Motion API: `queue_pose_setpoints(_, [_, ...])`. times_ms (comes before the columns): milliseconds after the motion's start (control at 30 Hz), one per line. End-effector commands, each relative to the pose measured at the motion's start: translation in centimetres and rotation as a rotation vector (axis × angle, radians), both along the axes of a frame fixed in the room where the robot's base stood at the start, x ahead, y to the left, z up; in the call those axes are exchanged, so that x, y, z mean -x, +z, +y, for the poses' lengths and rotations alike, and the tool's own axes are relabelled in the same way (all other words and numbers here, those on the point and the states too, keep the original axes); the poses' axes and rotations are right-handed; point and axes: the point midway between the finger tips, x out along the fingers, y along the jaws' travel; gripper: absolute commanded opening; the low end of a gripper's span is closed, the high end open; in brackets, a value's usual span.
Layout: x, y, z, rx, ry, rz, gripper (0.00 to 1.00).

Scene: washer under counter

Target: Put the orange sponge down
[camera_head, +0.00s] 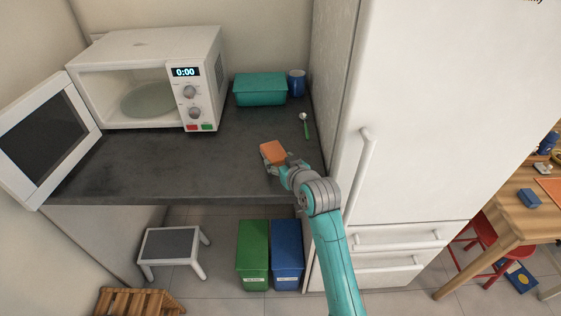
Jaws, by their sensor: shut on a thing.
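The orange sponge (272,151) is over the right part of the dark counter (200,168). My gripper (279,164) is shut on it, with the arm reaching in from the lower right. The sponge sits at the gripper's far end, slightly tilted in the picture. Whether its underside touches the counter cannot be told from this view. The fingers are small and partly hidden by the sponge and my wrist.
A white microwave (207,75) with its door (45,140) open stands on the left. A teal box (260,90), a blue mug (296,83) and a green-handled spoon (306,125) lie behind. The fridge (420,110) borders the right. The counter's middle is clear.

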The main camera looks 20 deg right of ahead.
Motion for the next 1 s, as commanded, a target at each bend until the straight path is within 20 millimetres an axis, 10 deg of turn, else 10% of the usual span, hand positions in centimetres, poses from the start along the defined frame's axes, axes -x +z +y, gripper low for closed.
queue_pose_setpoints(67, [0.0,-0.3,0.0,0.0,0.0,0.001,0.36])
queue_pose_setpoints(100, [0.0,-0.2,0.0,0.0,0.0,0.001,0.73])
queue_pose_setpoints(167, [0.0,-0.2,0.0,0.0,0.0,0.001,0.88])
queue_pose_setpoints(567, [0.0,0.2,0.0,0.0,0.0,-0.001,0.89])
queue_pose_setpoints(1000, [7.0,2.9,-0.6,0.0,-0.001,0.001,0.89])
